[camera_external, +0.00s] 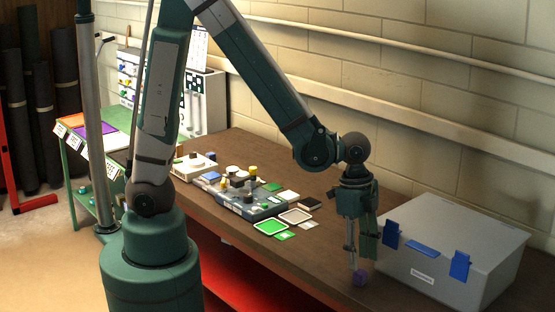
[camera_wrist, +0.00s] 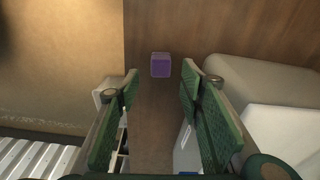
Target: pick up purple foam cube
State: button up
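The purple foam cube (camera_external: 359,277) rests on the brown bench top near its front edge, just left of the grey box. It also shows in the wrist view (camera_wrist: 160,65), upper middle, beyond the fingertips and apart from them. My gripper (camera_external: 361,254) points down above the cube in the external view. In the wrist view my gripper (camera_wrist: 159,80) has its two green finger pads spread wide, with nothing between them. The exact height gap between fingertips and cube is hard to tell.
A grey lidded box (camera_external: 450,245) with blue latches stands close on the right of my gripper. Trays and small parts (camera_external: 245,190) lie farther left on the bench (camera_external: 325,258). A wall runs behind. The bench front edge is close to the cube.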

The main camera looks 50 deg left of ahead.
aim_at(360, 271)
jog(key=shift+f, duration=0.35)
jog(key=shift+f, duration=0.15)
jog(key=shift+w+d+f, duration=0.1)
jog(key=shift+d+f, duration=0.05)
jog(key=shift+f, duration=1.1)
jog(key=shift+d+f, duration=0.1)
jog(key=shift+f, duration=1.1)
jog(key=c, duration=0.8)
